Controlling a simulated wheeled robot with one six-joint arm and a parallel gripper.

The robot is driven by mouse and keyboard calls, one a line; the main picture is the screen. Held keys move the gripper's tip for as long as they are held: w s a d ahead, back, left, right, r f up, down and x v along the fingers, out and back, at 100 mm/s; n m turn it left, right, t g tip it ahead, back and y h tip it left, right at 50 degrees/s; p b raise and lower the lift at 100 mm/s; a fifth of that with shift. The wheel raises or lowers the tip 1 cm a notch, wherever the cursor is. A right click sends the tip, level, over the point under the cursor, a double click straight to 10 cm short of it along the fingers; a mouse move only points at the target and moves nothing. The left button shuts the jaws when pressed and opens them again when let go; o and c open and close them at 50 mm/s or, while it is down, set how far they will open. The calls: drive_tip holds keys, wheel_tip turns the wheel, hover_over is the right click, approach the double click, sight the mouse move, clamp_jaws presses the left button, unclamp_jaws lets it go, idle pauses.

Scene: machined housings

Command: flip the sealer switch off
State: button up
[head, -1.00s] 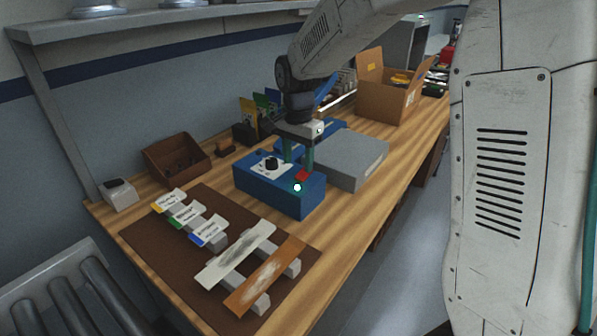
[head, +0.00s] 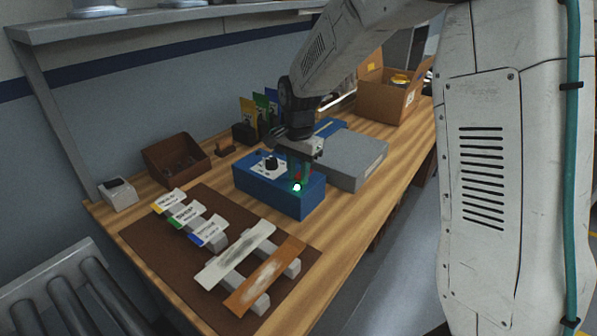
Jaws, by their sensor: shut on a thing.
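The sealer is a blue box (head: 270,198) with a grey block (head: 357,163) behind it to the right. A black knob (head: 270,163) sits on a white panel on the box's top. A lit whitish-green lamp (head: 297,187) shows at the front right of the box. My gripper (head: 299,177), with green fingers, points down over the right end of the box top. It is shut on the red switch (head: 298,176), which is mostly hidden between the fingers. I cannot tell which way the switch is tilted.
A brown mat (head: 150,236) in front holds white labelled strips, a white bar (head: 236,254) and an orange-brown bar (head: 265,275) on grey blocks. A brown bin (head: 176,160) and small grey device (head: 118,194) stand at left. An open cardboard box (head: 392,98) stands at the back right.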

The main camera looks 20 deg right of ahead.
drive_tip(key=y, duration=0.1)
drive_tip(key=g, duration=0.1)
drive_tip(key=d+y, duration=0.1)
drive_tip(key=shift+w+r+g+y, duration=0.25)
drive_tip(key=shift+w+g+y, duration=0.05)
drive_tip(key=shift+g, duration=0.1)
drive_tip(key=shift+w+r+g+y, duration=0.15)
drive_tip(key=shift+g+y, duration=0.25)
drive_tip(key=shift+y, duration=0.3)
drive_tip(key=o, duration=1)
drive_tip(key=v, duration=0.8)
